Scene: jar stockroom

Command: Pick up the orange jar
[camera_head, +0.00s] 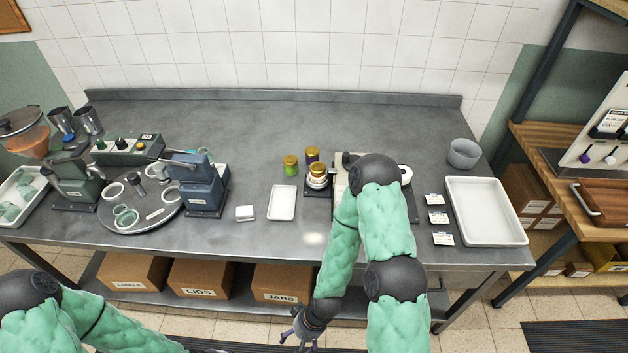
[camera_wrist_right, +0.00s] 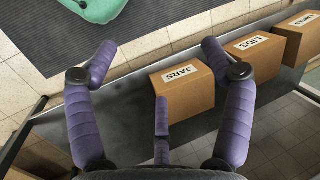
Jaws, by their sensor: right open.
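No jar that is plainly orange shows. A green jar with a gold lid (camera_head: 290,166) stands at the middle of the steel table. A dark purple jar with a gold lid (camera_head: 312,156) stands just behind and to its right. A gold-lidded pale jar (camera_head: 317,177) sits on a small dark stand beside my right arm; its contents are hard to make out. My right gripper (camera_head: 303,328) hangs low at the table's front, away from the jars. In the wrist view my right gripper (camera_wrist_right: 160,70) has its purple fingers spread and empty. My left gripper is outside the frame.
The steel table (camera_head: 245,130) has free room at its back. A white tray (camera_head: 485,212) and grey bowl (camera_head: 463,153) stand at right. A blue machine (camera_head: 199,186) stands at left. The JARS box (camera_head: 283,284) is on the lower shelf, near my right gripper.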

